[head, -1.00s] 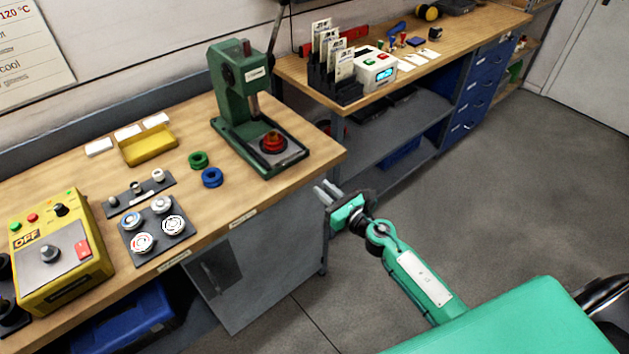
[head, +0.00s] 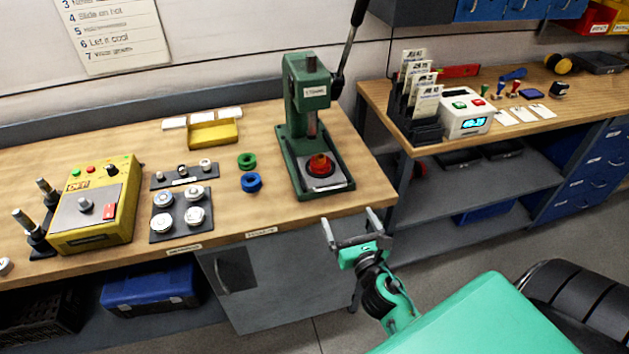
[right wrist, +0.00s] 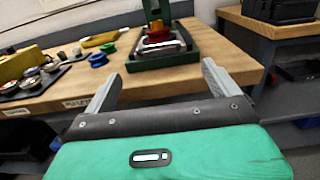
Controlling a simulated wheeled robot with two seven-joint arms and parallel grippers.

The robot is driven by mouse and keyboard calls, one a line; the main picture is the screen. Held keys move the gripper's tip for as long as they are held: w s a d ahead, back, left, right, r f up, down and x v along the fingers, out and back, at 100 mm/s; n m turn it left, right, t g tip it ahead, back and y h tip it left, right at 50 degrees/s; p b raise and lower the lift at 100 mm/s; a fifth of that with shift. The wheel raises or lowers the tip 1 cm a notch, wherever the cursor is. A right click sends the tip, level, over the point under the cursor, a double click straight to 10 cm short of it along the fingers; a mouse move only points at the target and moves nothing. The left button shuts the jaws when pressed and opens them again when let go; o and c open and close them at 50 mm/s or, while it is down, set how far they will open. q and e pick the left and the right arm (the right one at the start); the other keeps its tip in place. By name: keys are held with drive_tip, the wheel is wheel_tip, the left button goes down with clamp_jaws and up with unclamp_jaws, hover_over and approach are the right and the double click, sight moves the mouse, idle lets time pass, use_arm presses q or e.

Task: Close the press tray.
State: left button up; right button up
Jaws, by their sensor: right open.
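The green press (head: 305,90) stands on the wooden bench, with its lever up at the back right. Its grey press tray (head: 335,184) sits low at the front of the base, with a red round part (head: 320,165) on it. The tray also shows in the right wrist view (right wrist: 178,46), straight ahead beyond the fingers. My right gripper (head: 349,220) is open and empty, just off the bench's front edge, short of the press. Its two fingers (right wrist: 160,72) point toward the press base without touching it. My left gripper is not in view.
Green and blue rings (head: 251,183) lie left of the press. Further left are a dark plate with round parts (head: 180,226), a yellow tray (head: 213,134) and a yellow control box (head: 98,205). A second bench (head: 380,95) stands to the right, past a gap.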

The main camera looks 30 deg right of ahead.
drive_tip(key=p+x, duration=0.3)
drive_tip(key=x, duration=0.9)
drive_tip(key=shift+w, duration=0.35)
drive_tip(key=shift+w+d, duration=0.1)
drive_tip(key=shift+w, duration=0.4)
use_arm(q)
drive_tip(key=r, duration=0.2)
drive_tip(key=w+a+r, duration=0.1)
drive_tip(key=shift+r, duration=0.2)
use_arm(e)
drive_tip(key=shift+w, duration=0.1)
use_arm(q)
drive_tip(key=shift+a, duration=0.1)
use_arm(e)
drive_tip(key=shift+c, duration=0.2)
